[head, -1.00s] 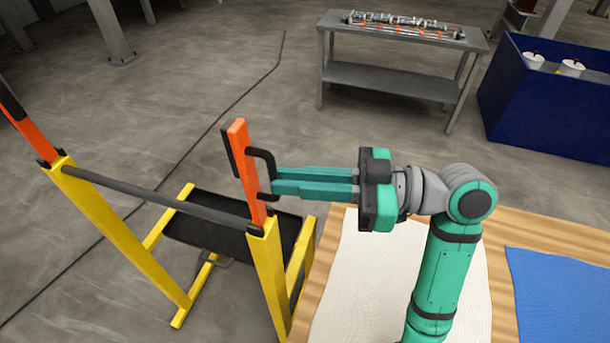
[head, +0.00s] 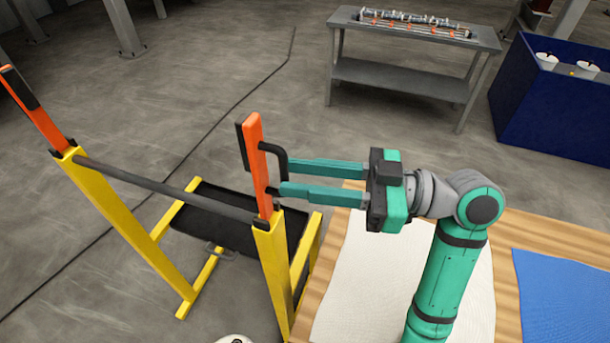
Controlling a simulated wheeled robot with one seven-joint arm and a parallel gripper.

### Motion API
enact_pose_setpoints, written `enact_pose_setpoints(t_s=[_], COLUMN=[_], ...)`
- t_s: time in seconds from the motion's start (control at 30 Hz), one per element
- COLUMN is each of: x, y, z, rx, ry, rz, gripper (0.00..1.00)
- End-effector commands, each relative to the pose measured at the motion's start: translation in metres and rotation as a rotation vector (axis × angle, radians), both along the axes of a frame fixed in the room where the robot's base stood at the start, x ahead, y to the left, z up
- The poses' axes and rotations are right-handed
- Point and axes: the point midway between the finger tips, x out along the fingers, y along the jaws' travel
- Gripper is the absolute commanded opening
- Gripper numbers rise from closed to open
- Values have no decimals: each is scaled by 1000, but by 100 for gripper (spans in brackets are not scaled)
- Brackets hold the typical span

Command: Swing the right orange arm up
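The right orange arm (head: 257,165) stands upright on top of the right yellow post (head: 273,268), at the right end of a dark bar. It carries a black handle (head: 281,157) on its right side and a black piece on its left. My gripper (head: 286,181) is at the handle from the right. Its two green fingers are spread apart, with the tips near the handle; the exact contact is hard to tell. The left orange arm (head: 35,112) stands on the left yellow post (head: 120,220) and leans up to the left in the picture.
The dark bar (head: 165,190) joins the posts, with a black tray (head: 222,218) low behind it. A wooden surface with a white cloth (head: 370,280) and a blue cloth (head: 560,285) is at right. A grey table (head: 400,80) and blue bin (head: 540,115) stand behind on open floor.

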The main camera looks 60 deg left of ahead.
Motion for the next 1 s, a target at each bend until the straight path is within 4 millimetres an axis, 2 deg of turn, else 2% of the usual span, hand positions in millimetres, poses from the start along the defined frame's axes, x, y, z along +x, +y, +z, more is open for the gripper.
enact_pose_setpoints(t_s=[0.23,0.7,1.0], x=[13,71,80], y=[-11,-65,-74], z=[0,-1,-2], rx=[-2,-1,1], ry=[1,1,-1], rz=[-3,-2,0], gripper=[29,29,29])
